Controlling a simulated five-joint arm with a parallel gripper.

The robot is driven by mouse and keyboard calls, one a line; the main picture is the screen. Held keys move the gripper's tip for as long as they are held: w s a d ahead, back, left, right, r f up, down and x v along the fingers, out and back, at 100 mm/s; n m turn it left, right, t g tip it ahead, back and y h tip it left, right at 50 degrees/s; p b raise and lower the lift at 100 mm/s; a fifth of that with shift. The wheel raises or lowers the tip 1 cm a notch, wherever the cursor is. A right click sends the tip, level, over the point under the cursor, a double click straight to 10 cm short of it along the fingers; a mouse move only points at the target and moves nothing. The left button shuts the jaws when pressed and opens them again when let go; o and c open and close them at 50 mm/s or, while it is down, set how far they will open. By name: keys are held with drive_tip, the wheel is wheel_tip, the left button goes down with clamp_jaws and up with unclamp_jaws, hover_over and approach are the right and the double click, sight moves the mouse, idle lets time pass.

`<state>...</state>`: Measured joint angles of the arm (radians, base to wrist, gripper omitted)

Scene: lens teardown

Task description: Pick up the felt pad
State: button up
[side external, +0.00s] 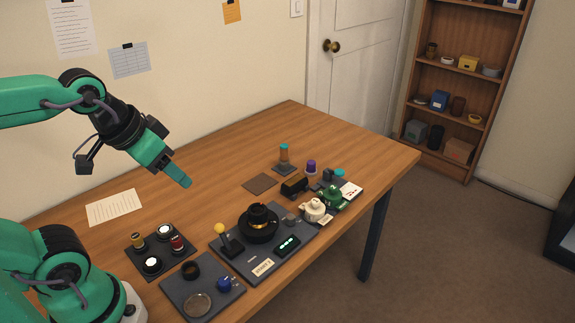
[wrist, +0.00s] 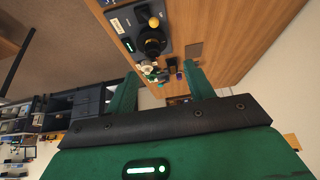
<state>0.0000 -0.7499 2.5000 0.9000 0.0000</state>
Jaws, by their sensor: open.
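A flat brown square, which looks like the felt pad (side external: 260,183), lies on the wooden table toward the back, left of a small black block. It also shows in the wrist view (wrist: 194,50), toward the top right, beyond the fingers. My gripper (side external: 182,180) is above the left part of the table, to the left of the pad and clear of it. In the wrist view my gripper (wrist: 160,82) has its two green fingers apart with nothing held between them.
A dark tray (side external: 236,257) carries a black lens assembly (side external: 258,223) and a yellow-knobbed lever (side external: 222,232). Right of the pad stand a black block (side external: 294,186) and a teal-topped post (side external: 284,157). A paper sheet (side external: 114,207) lies at left. The table behind the pad is clear.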

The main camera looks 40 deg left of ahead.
drive_tip(key=w+r+m, duration=0.2)
drive_tip(key=w+r, duration=0.2)
drive_tip(key=w, duration=0.7)
drive_tip(key=m+g, duration=0.3)
drive_tip(key=m, duration=0.1)
hover_over(312, 162)
drive_tip(key=s, duration=0.2)
drive_tip(key=shift+s+f+x, duration=0.15)
drive_tip(key=shift+s+x, duration=0.55)
drive_tip(key=shift+x, duration=2.8)
drive_tip(key=shift+s+f+x, duration=0.2)
drive_tip(key=shift+s+x, duration=0.55)
drive_tip(key=shift+x, duration=2.75)
drive_tip(key=shift+s+f+x, duration=0.15)
drive_tip(key=shift+s+x, duration=0.55)
drive_tip(key=shift+x, duration=2.8)
drive_tip(key=shift+x, duration=2.6)
